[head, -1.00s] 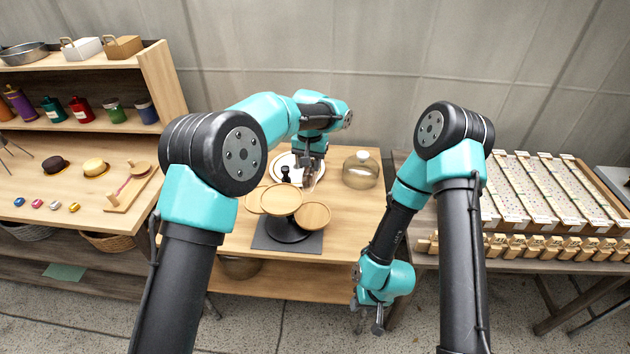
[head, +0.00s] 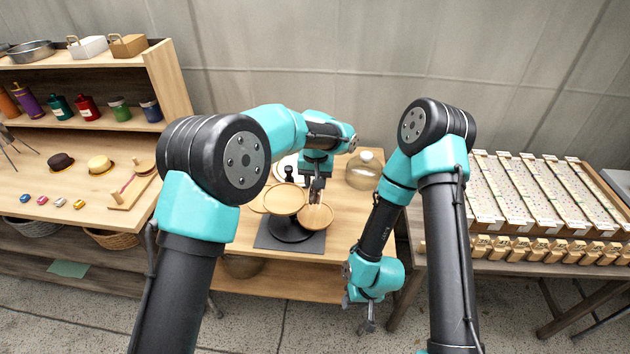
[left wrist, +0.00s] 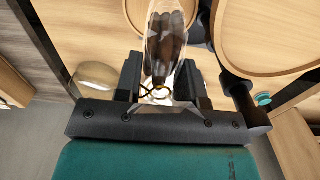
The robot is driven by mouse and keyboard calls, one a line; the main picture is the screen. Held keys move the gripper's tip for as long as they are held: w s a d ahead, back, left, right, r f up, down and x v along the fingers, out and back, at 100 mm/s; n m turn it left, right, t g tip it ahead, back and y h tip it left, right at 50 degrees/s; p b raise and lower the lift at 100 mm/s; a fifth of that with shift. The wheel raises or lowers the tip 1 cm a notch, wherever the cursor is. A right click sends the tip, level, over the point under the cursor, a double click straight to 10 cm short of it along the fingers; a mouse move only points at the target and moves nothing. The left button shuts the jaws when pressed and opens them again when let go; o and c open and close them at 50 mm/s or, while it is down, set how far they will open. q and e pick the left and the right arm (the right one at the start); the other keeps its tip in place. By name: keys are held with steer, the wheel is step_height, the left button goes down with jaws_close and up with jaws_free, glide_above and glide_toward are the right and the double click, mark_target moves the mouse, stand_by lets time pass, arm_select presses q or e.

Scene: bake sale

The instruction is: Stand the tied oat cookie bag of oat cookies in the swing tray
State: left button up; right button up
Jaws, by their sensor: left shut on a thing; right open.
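The swing tray has round wooden plates (head: 285,199) at different heights on a black stand (head: 291,228). My left gripper (head: 316,196) is near the right-hand plate (head: 315,217). In the left wrist view, my left gripper (left wrist: 162,88) is shut on the clear bag of oat cookies (left wrist: 165,42), with a gold tie between the fingers. Two wooden plates show beyond it there; I cannot tell whether the bag touches one. In the head view the bag is mostly hidden by the gripper. My right gripper (head: 368,325) is open and empty, low in front of the table.
A glass dome (head: 364,172) stands on the table behind the swing tray. A shelf with bottles and jars (head: 88,106) is at the left. A table with long speckled boards (head: 545,190) and a row of small wooden blocks is at the right.

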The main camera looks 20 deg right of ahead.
mark_target(316, 195)
arm_select(q)
steer(key=shift+f, duration=2.35)
steer(key=shift+f, duration=0.6)
steer(key=o, duration=0.8)
steer(key=shift+c, duration=0.2)
steer(key=shift+r, duration=4.45)
steer(key=shift+r, duration=0.1)
